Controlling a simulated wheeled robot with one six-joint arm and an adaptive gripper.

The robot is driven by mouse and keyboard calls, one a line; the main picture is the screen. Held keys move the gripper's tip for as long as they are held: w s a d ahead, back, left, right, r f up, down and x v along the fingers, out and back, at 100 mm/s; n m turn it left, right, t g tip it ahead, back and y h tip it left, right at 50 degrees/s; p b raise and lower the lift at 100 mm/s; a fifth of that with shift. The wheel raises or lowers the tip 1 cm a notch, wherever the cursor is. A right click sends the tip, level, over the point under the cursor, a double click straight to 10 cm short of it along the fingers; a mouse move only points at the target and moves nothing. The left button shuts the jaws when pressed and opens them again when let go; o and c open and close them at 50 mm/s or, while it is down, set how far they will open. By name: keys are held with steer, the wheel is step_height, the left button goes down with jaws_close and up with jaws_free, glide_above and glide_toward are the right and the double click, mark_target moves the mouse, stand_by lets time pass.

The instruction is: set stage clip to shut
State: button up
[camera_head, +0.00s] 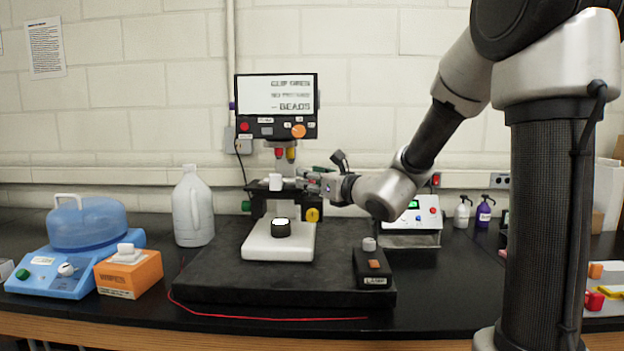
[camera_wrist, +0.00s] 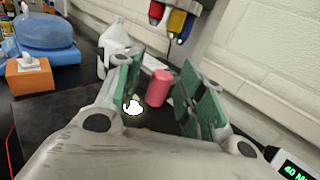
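The microscope has a black stage (camera_head: 262,187) with a small white piece (camera_head: 275,181) on it. Its screen (camera_head: 276,94) carries blurred text, with a first line that seems to read "CLIP OPEN". My gripper (camera_head: 310,182) is at the right side of the stage. In the wrist view its two green-padded fingers (camera_wrist: 160,92) are spread apart. A pink-red cylinder (camera_wrist: 158,87) shows in the gap between them, with space on both sides; it may be the clip's handle. The clip itself cannot be made out clearly.
Red and yellow objectives (camera_head: 285,153) hang above the stage. A lit lamp (camera_head: 281,228) sits on the white base (camera_head: 262,245) below. A lamp control box (camera_head: 372,267), white jug (camera_head: 193,208), orange box (camera_head: 128,275) and blue centrifuge-like device (camera_head: 85,240) stand around.

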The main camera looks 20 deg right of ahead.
steer(key=shift+c, duration=0.5)
jaws_close()
steer(key=shift+d+y, duration=0.1)
steer(key=shift+y, duration=0.2)
steer(key=n+y, duration=0.1)
steer(key=n+g+y, duration=0.1)
steer(key=d+n+g+y, duration=0.1)
steer(key=shift+w, duration=0.25)
steer(key=n+g+y, duration=0.2)
steer(key=n+g, duration=0.1)
steer(key=g, duration=0.1)
steer(key=w+d+n+g+y, duration=0.1)
steer(key=n+g+y, duration=0.1)
steer(key=n+g, duration=0.1)
steer(key=w+d+n+g+y, duration=0.1)
steer(key=n+g+y, duration=0.2)
steer(key=g, duration=0.2)
steer(key=shift+w, duration=0.2)
steer(key=shift+g, duration=0.4)
steer(key=shift+o, duration=0.5)
jaws_free()
